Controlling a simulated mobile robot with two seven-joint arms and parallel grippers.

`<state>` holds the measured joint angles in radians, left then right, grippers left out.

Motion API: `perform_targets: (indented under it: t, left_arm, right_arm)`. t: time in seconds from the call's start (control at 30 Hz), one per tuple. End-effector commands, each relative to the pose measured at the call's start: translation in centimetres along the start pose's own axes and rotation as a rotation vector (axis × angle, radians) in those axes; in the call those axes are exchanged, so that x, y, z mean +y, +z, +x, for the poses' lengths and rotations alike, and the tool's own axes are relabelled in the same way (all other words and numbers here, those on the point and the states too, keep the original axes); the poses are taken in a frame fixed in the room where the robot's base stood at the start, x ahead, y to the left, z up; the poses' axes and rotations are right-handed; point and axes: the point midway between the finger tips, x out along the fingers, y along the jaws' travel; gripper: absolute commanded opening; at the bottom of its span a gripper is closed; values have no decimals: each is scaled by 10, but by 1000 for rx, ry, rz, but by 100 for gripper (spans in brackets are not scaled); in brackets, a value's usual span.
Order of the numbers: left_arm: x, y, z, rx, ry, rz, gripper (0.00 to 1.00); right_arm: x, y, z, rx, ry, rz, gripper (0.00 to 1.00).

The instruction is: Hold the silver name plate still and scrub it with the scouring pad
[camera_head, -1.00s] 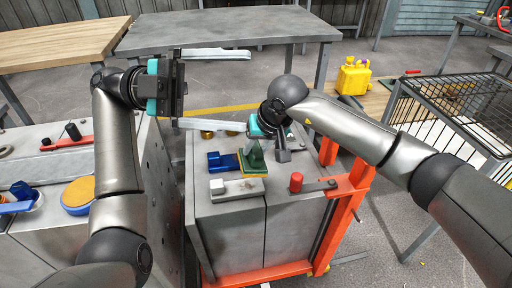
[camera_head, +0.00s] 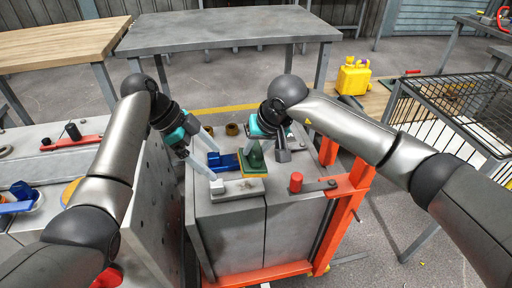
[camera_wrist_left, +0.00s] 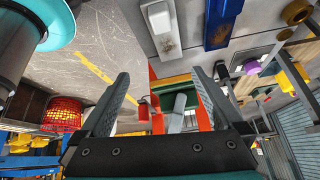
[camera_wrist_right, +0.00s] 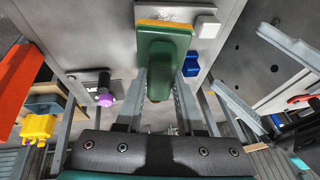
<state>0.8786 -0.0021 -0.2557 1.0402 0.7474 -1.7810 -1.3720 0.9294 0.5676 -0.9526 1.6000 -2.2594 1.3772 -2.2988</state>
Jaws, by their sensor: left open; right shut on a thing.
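The silver name plate (camera_head: 240,190) lies flat on the grey bench top with a white block at its left end. It also shows in the left wrist view (camera_wrist_left: 166,42), with a dark smudge on it. My left gripper (camera_head: 213,167) is open and empty, angled down beside the white block, with its fingers apart in the left wrist view (camera_wrist_left: 158,76). My right gripper (camera_head: 266,143) is shut on the green grip of the scouring pad (camera_head: 254,160), which has a yellow edge. The pad sits just behind the plate; I cannot tell whether they touch.
A blue block (camera_head: 222,161) lies behind the plate, left of the pad. Brass rings (camera_head: 232,129) stand further back. A red knob (camera_head: 296,182) stands to the right on the bench top. A perforated grey panel (camera_head: 155,190) rises to the left.

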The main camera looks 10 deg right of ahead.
Motion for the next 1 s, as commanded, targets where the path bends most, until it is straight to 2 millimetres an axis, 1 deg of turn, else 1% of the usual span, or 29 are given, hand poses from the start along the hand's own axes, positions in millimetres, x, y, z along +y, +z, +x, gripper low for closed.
perform_targets:
  t: [0.03, 0.1, 0.23, 0.37, 0.47, 0.8, 0.9, 1.0]
  left_arm:
    - [-1, 16, 4, -64, -4, -48, 100]
    - [-1, 33, 7, -135, -11, -101, 100]
    - [-2, 52, 9, -214, -24, -159, 100]
    - [-2, 59, 14, -240, -28, -177, 100]
    - [-1, 60, 22, -239, -27, -177, 100]
    - [-2, 71, 68, -237, -25, -175, 100]
    - [-2, 73, 79, -237, -27, -175, 100]
    - [-2, 75, 86, -236, -27, -174, 100]
  right_arm:
    - [0, 0, 0, 1, -1, 0, 0]
    - [0, 0, 0, 1, 0, 0, 0]
    - [0, 0, 0, 1, 0, 0, 0]
    - [0, 0, 0, 1, 0, 0, 0]
    - [0, 0, 0, 1, 0, 0, 0]
    - [0, 0, 0, 1, 0, 0, 0]
    - [0, 0, 0, 1, 0, 0, 0]
    - [0, 0, 0, 1, 0, 0, 0]
